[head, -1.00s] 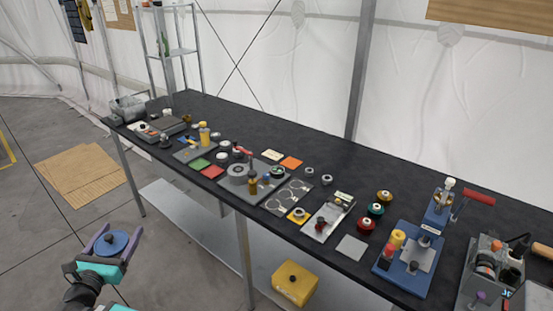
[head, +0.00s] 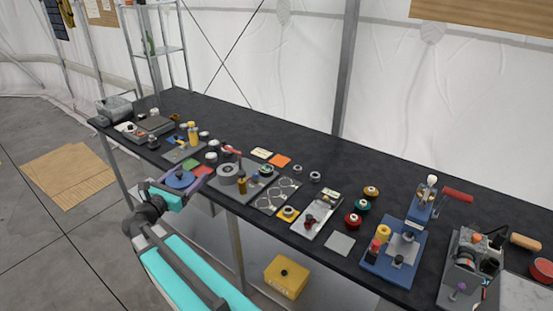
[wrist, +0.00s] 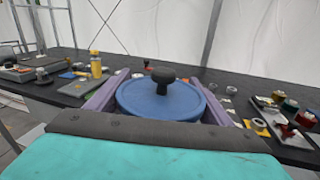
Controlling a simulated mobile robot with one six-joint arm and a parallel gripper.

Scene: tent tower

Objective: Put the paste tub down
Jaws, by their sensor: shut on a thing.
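The paste tub (head: 180,180) shows as a round blue lid with a dark knob. It also fills the middle of the wrist view (wrist: 160,103), level, its lower body hidden. My gripper (head: 184,176) is shut on it, one purple finger on each side. It holds the tub at the front edge of the black bench, near a green square (head: 191,164) and a red square (head: 203,171). I cannot tell how high above the bench top the tub is.
The long black bench (head: 262,138) carries many tools. A grey tray with a round grey piece (head: 228,173) is right of the tub. A yellow bottle (head: 193,133) stands behind it. A yellow box (head: 287,277) sits below. The bench's back strip is clear.

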